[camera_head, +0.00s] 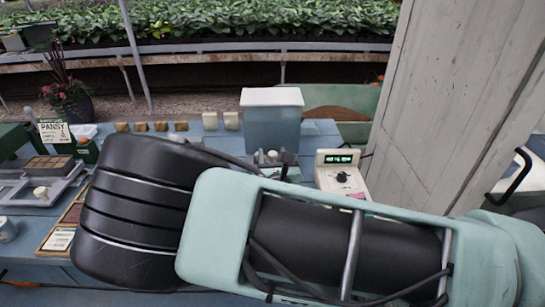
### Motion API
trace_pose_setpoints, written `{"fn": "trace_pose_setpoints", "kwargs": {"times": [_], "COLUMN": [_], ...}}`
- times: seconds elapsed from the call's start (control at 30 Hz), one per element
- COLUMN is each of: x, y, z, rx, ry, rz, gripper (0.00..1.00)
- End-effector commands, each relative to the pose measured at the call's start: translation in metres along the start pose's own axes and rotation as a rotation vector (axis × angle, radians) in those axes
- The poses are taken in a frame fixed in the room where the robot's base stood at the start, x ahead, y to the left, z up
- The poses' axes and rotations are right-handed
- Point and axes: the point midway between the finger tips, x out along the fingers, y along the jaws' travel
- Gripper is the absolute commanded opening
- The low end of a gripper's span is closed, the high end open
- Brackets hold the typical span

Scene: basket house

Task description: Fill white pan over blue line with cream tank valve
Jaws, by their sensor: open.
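A tank (272,130) with a grey-blue body and a pale lid stands on the blue table behind my arm. Small pale knobs and dark parts (290,158) show at its foot, just above my arm; I cannot tell which of them is the valve. The white pan and its blue line do not show. My thick arm crosses the front of the view and hides much of the table below the tank. My gripper cannot be made out.
A cream device (343,175) with a lit green display and a dark knob stands right of the tank. Grey trays (40,185), a pansy sign (56,130) and small blocks (160,126) occupy the table's left and back.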

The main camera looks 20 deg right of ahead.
Motion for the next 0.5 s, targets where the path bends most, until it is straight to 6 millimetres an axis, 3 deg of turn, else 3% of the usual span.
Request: {"fn": "trace_pose_setpoints", "kwargs": {"times": [0.27, 0.43, 0.5], "x": [0.0017, 0.0015, 0.0015], "y": [0.0000, -0.0001, -0.0001], "z": [0.0000, -0.0001, -0.0001], "rx": [0.000, 0.000, 0.000], "ry": [0.001, 0.001, 0.001], "rz": [0.000, 0.000, 0.000], "gripper": [0.44, 0.02, 0.01]}}
